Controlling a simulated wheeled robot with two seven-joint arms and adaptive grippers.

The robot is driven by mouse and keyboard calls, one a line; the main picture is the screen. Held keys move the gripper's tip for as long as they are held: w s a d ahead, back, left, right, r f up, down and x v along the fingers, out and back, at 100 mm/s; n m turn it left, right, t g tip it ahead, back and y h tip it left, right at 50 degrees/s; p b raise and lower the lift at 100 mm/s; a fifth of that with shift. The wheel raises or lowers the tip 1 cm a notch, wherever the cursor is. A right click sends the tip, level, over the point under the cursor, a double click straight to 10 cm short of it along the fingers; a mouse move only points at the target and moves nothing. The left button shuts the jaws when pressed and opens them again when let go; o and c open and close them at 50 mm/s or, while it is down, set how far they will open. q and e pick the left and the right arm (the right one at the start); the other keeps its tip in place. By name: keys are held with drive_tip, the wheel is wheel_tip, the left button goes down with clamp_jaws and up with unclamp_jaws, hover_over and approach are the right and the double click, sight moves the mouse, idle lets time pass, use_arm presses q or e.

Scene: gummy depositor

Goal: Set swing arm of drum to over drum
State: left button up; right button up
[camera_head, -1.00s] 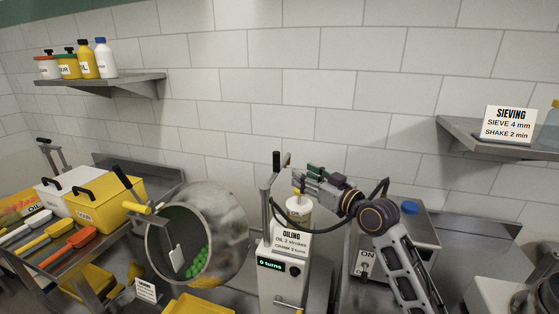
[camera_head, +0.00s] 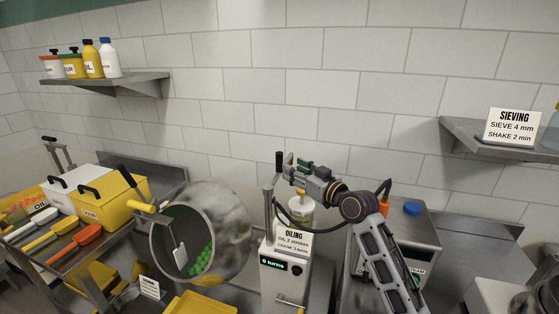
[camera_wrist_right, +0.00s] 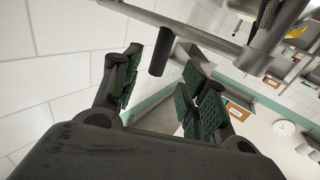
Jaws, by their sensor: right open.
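The drum (camera_head: 228,215) is a grey, open-mouthed bowl tilted toward the left, with green pieces inside. The swing arm (camera_head: 268,205) is a metal post and bar beside the drum's right side, with a black upright handle (camera_head: 279,160) on top. My right gripper (camera_head: 303,165) is open just right of this handle, green pads toward it. In the right wrist view, the black handle (camera_wrist_right: 162,50) hangs from a metal bar and shows between the open fingers (camera_wrist_right: 160,88); I cannot tell whether they touch it. My left gripper is not in view.
The oiling sign (camera_head: 293,240) and a white pump bottle (camera_head: 301,214) stand under my right gripper. A grey machine (camera_head: 420,235) is right of my arm. Yellow bins (camera_head: 105,200) and scoops lie left of the drum. A shelf (camera_head: 105,83) holds bottles.

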sight(282, 162)
drive_tip(key=shift+p+x, duration=0.7)
drive_tip(key=shift+x, duration=3.45)
clamp_jaws()
